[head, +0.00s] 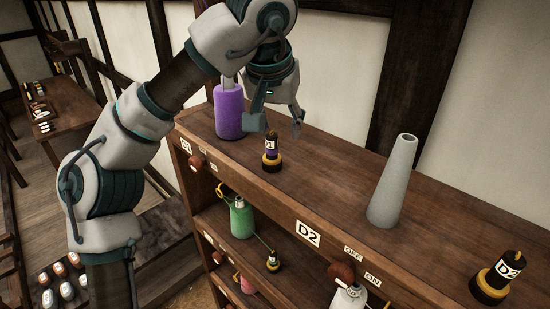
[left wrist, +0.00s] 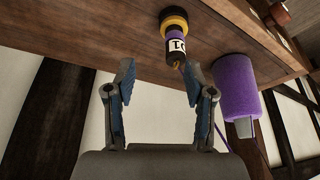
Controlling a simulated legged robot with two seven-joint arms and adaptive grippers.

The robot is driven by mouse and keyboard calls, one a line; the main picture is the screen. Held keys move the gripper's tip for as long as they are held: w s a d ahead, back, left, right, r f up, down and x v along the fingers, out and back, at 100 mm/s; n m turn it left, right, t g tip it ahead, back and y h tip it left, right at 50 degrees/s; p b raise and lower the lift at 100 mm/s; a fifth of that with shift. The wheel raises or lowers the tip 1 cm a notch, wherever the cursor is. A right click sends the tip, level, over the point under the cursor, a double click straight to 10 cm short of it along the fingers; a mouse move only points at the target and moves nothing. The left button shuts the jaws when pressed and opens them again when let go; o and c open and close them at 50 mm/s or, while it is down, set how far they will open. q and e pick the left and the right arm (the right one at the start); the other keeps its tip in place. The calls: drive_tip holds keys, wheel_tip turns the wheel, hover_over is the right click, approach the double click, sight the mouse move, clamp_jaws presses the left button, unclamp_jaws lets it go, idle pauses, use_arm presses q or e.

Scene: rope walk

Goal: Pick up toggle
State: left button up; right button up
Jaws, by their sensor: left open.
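A small dark toggle (head: 271,153) with a purple band, a white label and a yellow-and-black base stands upright on the top of the shelf unit. Its label is hard to read. My left gripper (head: 275,122) is open and empty, just above the toggle, pointing down. In the left wrist view the toggle (left wrist: 176,38) lies beyond the fingertips of the left gripper (left wrist: 158,72), slightly to the right of their middle; the jaws are not around it. My right gripper is not in view.
A purple spool (head: 229,112) stands close behind the left gripper. A grey cone (head: 392,183) stands farther right on the shelf top (head: 328,175). A green spool (head: 241,218) sits on a lower shelf. The shelf top between toggle and cone is clear.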

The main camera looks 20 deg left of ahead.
sight(273, 138)
use_arm(q)
drive_tip(key=f, duration=0.1)
drive_tip(key=a+f, duration=0.1)
drive_tip(key=f, duration=0.2)
drive_tip(key=shift+w+a+f, duration=0.1)
drive_tip(key=shift+w+a, duration=0.1)
drive_tip(key=shift+w, duration=0.2)
drive_tip(key=shift+w+a+f, duration=0.15)
drive_tip(key=shift+a+f, duration=0.2)
drive_tip(key=shift+a, duration=0.2)
drive_tip(key=shift+w+a+f, duration=0.1)
drive_tip(key=shift+a+f, duration=0.2)
drive_tip(key=shift+a, duration=0.2)
drive_tip(key=shift+w+a, duration=0.25)
drive_tip(key=shift+w, duration=0.05)
drive_tip(key=shift+d, duration=0.35)
drive_tip(key=c, duration=0.3)
drive_tip(key=shift+s+d+r, duration=0.1)
drive_tip(key=shift+s+d, duration=0.05)
drive_tip(key=shift+d, duration=0.35)
drive_tip(key=shift+s+d+r, duration=0.1)
drive_tip(key=shift+d, duration=0.35)
clamp_jaws()
drive_tip(key=shift+a+f, duration=0.1)
drive_tip(key=shift+a, duration=0.1)
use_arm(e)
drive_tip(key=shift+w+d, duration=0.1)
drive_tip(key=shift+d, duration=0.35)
